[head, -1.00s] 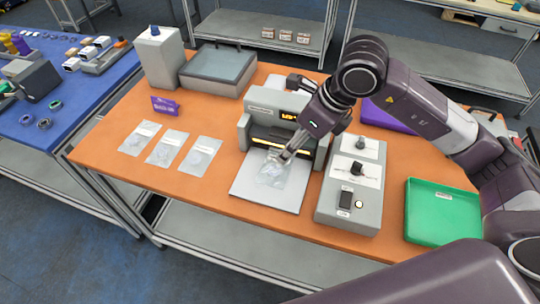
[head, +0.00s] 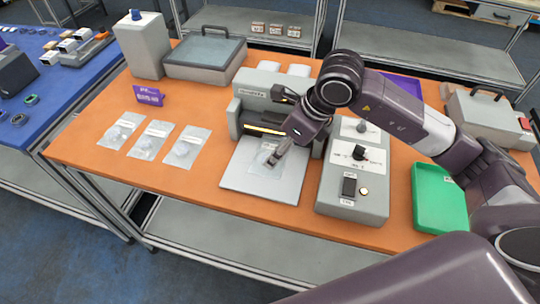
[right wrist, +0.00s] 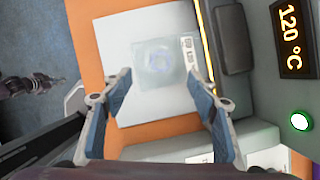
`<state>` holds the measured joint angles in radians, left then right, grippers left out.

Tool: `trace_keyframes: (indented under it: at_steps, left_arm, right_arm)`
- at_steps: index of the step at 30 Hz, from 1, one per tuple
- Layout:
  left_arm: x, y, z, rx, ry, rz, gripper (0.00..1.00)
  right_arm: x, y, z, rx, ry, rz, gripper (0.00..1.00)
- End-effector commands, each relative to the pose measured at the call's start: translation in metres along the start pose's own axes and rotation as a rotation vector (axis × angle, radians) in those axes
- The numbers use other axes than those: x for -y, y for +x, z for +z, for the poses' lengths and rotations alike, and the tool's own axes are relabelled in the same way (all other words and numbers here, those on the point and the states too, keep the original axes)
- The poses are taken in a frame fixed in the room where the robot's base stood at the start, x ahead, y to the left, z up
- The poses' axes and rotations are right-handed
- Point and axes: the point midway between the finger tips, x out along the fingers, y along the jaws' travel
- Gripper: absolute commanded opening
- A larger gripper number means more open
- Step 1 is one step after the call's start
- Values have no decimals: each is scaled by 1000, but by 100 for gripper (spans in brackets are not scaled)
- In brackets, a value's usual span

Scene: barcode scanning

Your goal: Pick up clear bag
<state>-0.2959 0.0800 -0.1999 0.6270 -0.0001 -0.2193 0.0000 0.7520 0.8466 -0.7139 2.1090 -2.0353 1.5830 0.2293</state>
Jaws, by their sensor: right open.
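A clear bag (head: 258,163) lies flat on the pale plate (head: 287,189) in front of the grey sealing machine (head: 249,110). In the right wrist view the bag (right wrist: 158,62) shows a faint round greenish content and a small white label at its upper right. My right gripper (head: 275,160) is over the bag in the head view. In the right wrist view my right gripper (right wrist: 160,80) has its two fingers spread wide, with the bag beyond and between them and nothing held. My left gripper is not in view.
Several other items surround the plate: three clear bags (head: 154,141) at left, a purple card stand (head: 149,96), a grey control box (head: 340,204) and a green tray (head: 430,208) at right. The machine's display (right wrist: 291,38) reads 120 °C. The orange table front-left is clear.

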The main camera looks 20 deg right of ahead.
Motion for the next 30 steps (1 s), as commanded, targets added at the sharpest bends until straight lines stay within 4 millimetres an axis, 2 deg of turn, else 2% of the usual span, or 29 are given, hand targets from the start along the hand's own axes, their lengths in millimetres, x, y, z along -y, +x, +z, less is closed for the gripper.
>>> trace_keyframes:
  at_steps: [6, 10, 19, 30]
  left_arm:
    - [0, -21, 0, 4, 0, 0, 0]
    - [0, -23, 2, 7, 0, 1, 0]
    - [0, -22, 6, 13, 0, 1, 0]
    - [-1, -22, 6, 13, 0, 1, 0]
  right_arm:
    - [-1, 28, 7, -3, 2, 4, 54]
    - [0, 46, 6, -1, 0, 2, 54]
    - [0, 52, 6, 0, -1, 0, 54]
    - [0, 52, 5, -2, 0, 0, 13]
